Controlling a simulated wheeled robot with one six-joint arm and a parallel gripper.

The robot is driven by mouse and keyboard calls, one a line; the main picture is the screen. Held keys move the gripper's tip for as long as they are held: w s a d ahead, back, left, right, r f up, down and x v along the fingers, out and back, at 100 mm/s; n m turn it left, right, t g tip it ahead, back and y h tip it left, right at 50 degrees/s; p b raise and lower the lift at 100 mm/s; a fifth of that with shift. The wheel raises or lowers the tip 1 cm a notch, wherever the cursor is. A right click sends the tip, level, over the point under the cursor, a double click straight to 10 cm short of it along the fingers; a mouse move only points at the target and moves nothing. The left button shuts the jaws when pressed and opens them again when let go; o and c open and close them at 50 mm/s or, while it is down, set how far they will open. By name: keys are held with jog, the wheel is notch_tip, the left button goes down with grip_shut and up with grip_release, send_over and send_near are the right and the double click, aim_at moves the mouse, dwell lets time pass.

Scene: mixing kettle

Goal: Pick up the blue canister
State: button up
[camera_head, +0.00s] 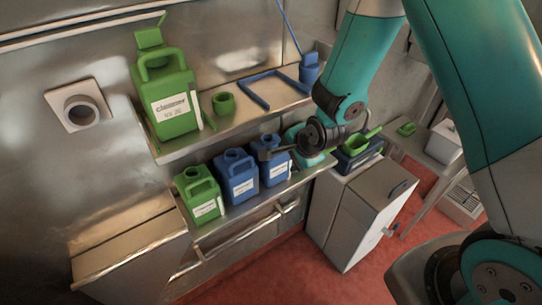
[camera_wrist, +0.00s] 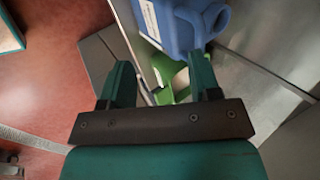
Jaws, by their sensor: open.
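Two blue canisters with white labels stand side by side on the lower shelf in the head view, the left one (camera_head: 237,178) and the right one (camera_head: 273,172). Nothing is held between the fingers.
A green canister (camera_head: 200,194) stands left of the blue ones. A green part (camera_wrist: 180,85) shows between the fingers in the wrist view. A white cabinet (camera_head: 348,225) stands at the right.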

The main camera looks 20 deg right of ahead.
aim_at(278, 157)
jog(key=shift+w+a+f+p, duration=0.3)
jog(key=shift+w+f+p, duration=0.15)
jog(key=shift+w, duration=0.55)
jog(key=shift+w+a+f+p, duration=0.3)
jog(key=shift+w+f, duration=0.1)
jog(key=shift+w, duration=0.55)
jog(key=shift+w+a+f+p, duration=0.3)
jog(key=shift+w+f+p, duration=0.15)
jog(key=shift+w, duration=0.55)
grip_shut()
jog(key=shift+s+d+f, duration=0.1)
jog(key=shift+s+f, duration=0.1)
jog(key=shift+s, duration=0.05)
jog(key=shift+w+r, duration=0.1)
